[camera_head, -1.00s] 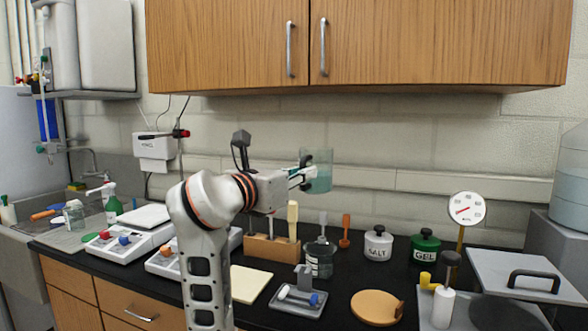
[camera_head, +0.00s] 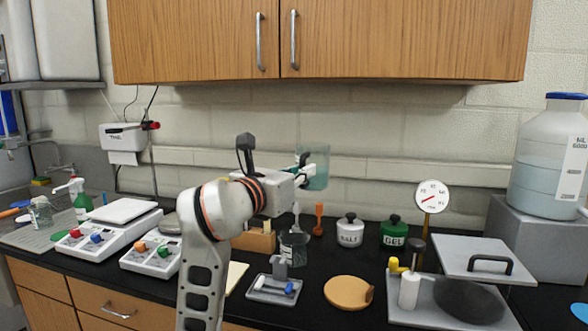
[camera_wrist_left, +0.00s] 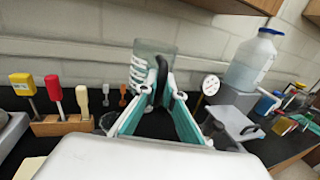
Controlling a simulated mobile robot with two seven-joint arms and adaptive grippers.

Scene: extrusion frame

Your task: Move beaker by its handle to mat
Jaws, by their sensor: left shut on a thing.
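The beaker (camera_head: 318,167) is clear with pale teal liquid. My left gripper (camera_head: 302,170) is shut on it at the handle side and holds it upright in the air, above the bench, in front of the wall. In the left wrist view the beaker (camera_wrist_left: 152,52) stands just beyond the fingertips (camera_wrist_left: 159,78), which hide most of the handle. My right gripper is not in view.
Below the beaker stand a glass beaker (camera_head: 294,246), a SALT jar (camera_head: 350,232) and a green GEL jar (camera_head: 394,234). A round wooden board (camera_head: 347,292) lies in front. Cupboards hang above.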

